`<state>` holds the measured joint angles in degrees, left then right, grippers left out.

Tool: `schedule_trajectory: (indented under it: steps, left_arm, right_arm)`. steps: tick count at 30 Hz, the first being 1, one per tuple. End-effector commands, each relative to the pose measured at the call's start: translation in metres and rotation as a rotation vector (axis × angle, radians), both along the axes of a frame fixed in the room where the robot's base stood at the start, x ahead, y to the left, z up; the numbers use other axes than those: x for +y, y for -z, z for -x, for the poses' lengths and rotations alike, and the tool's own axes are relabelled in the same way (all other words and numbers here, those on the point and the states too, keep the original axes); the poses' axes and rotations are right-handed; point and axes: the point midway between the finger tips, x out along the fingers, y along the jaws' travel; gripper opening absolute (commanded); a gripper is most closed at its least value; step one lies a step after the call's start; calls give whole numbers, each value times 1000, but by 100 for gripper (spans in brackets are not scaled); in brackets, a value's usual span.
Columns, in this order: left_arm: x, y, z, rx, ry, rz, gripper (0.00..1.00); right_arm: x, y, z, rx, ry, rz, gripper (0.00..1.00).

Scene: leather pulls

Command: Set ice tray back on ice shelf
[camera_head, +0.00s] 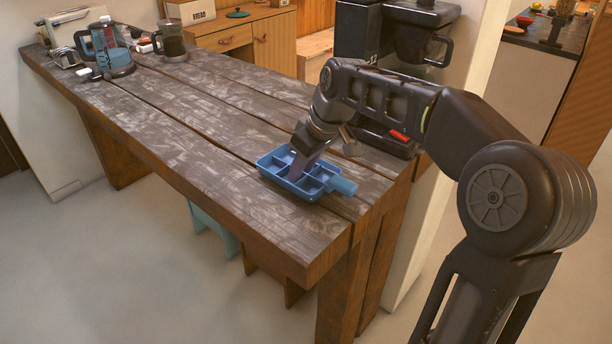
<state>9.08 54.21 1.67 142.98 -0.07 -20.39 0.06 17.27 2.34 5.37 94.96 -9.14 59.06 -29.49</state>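A blue ice tray (284,187) with several compartments and a rounded handle at its right end lies on the wooden table, near its front right corner. My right gripper (298,176) comes down from the upper right, with its fingertips at the middle of the tray. The fingers hide part of the compartments. I cannot tell whether they are closed on a divider or only inside the tray. My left gripper is out of view. I cannot make out an ice shelf.
A blue-tinted kettle (106,48), a dark glass jug (172,42) and a white appliance (72,28) are at the far left end. The table (190,130) is clear between them and the tray. Stools stand underneath.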

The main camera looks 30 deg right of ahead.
Motion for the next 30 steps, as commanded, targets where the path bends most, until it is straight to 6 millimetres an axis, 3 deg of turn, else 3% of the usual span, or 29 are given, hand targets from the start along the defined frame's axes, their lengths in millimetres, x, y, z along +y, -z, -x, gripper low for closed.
schedule_trajectory:
  steps: [7,18,30]
  left_arm:
    - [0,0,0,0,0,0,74]
    - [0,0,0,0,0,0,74]
    - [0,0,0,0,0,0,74]
  right_arm:
    - [0,0,0,0,0,0,28]
    - [0,0,0,0,0,0,0]
    - [0,0,0,0,0,0,0]
